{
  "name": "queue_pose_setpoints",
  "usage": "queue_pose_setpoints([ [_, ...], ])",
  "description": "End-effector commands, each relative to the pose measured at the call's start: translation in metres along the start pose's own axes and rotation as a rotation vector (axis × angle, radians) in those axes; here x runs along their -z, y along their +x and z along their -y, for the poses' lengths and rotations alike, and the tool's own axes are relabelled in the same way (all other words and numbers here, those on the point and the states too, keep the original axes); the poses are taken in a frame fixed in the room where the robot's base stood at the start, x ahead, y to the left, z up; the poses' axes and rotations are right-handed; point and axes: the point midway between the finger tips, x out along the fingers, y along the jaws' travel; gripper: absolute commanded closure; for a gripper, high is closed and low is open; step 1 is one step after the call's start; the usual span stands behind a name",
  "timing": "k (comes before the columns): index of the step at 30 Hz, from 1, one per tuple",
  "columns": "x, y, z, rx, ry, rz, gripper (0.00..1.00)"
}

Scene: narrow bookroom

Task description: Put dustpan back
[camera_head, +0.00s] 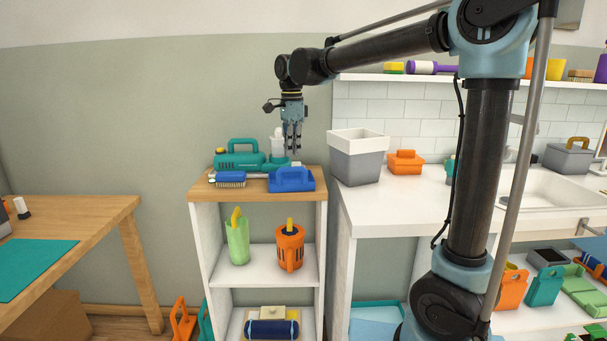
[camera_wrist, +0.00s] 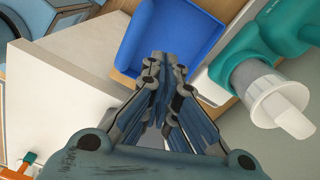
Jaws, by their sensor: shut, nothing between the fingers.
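The blue dustpan (camera_head: 291,180) lies on the wooden top of the small shelf unit (camera_head: 197,192), at its front right. In the wrist view the dustpan (camera_wrist: 170,38) shows as a shallow blue pan beyond my fingertips. My gripper (camera_head: 292,148) points down above the shelf top, above and slightly behind the dustpan. It also shows in the wrist view (camera_wrist: 163,62), with the fingers together and empty. The fingers hide part of the dustpan there, and I cannot tell whether they touch it.
A blue brush (camera_head: 230,179) lies left of the dustpan. A grey bin (camera_head: 357,163) and an orange container (camera_head: 405,162) stand on the right counter. The left table (camera_head: 85,212) is mostly bare around a teal mat.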

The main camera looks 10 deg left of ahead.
Motion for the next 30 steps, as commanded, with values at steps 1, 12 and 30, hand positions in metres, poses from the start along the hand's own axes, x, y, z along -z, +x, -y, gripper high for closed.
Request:
queue_pose_setpoints([
  [1,0.0,0.002,0.0,0.0,0.006,0.0,1.0],
  [12,0.0,0.053,0.0,0.0,0.006,0.0,1.0],
  [30,0.036,0.1,0.0,0.0,0.007,0.0,1.0],
])
